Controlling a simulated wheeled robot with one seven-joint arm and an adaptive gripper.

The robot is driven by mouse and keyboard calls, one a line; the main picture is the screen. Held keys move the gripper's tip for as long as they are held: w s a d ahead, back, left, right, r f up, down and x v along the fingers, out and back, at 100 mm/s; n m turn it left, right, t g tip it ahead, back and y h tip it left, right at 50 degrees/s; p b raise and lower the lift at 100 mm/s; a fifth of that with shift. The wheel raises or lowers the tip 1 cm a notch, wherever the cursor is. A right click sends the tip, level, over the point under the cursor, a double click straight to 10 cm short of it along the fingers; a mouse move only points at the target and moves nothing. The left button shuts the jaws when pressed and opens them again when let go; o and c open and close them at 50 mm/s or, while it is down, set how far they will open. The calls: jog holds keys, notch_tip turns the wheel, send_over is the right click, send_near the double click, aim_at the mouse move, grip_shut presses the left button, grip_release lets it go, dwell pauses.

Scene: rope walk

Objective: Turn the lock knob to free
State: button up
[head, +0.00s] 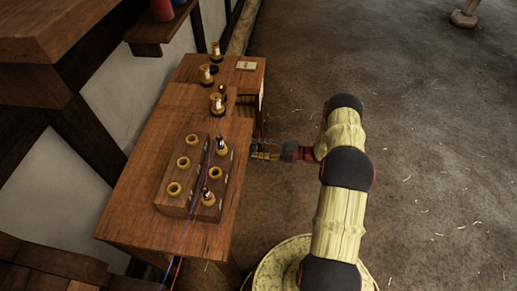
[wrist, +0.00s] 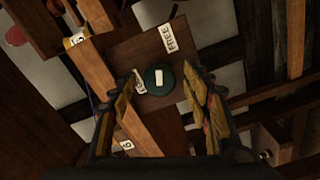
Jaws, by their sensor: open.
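The lock knob (wrist: 151,75) is a dark green disc with a short white bar, on a brown wooden face in the wrist view. The bar stands nearly upright in that picture, roughly in line with a pale label reading FREE (wrist: 169,38) above it. A second pale label (wrist: 139,82) is left of the knob, partly hidden by a finger. My gripper (wrist: 162,85) is open, its fingers on either side of the knob in the picture. Contact cannot be told. In the head view my gripper (head: 264,151) is at the bench's right side, and the knob is hidden there.
A wooden bench (head: 133,205) carries a block (head: 170,197) with several brass rings, and several bobbins stand farther back. Blue and red cords run over the block. A small shelf (head: 155,34) juts from the wall. The floor (head: 440,160) at right is open.

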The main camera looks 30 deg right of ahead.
jog(key=shift+d, duration=0.1)
jog(key=v, duration=1.2)
